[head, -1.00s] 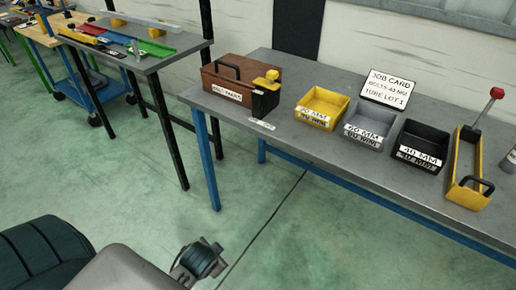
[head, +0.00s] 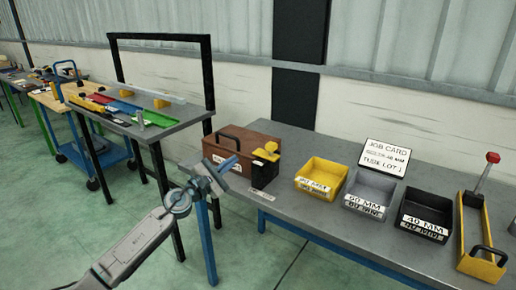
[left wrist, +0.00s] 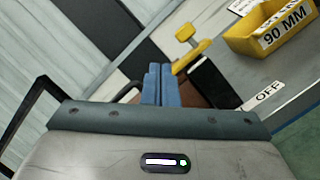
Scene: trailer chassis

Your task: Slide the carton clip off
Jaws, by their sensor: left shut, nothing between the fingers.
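A brown carton (head: 232,143) with a dark handle stands at the left end of the grey bench. At its right end sits a black clip with a yellow top (head: 267,155). In the left wrist view the clip's yellow part (left wrist: 188,52) and black part (left wrist: 208,84) show just right of the fingers. The carton is mostly hidden there behind the fingers. My left gripper (head: 228,164) is shut and empty, in front of the carton in the head view; its blue fingers (left wrist: 159,84) are pressed together in the wrist view. I cannot tell whether they touch anything. My right gripper is not in view.
A white tag (head: 262,194) lies by the bench's front edge; it reads "OFF" in the wrist view. Yellow (head: 321,177), grey (head: 369,191) and black (head: 424,213) bins stand to the right, with a job card (head: 388,158) behind. Another bench (head: 180,118) is at the left.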

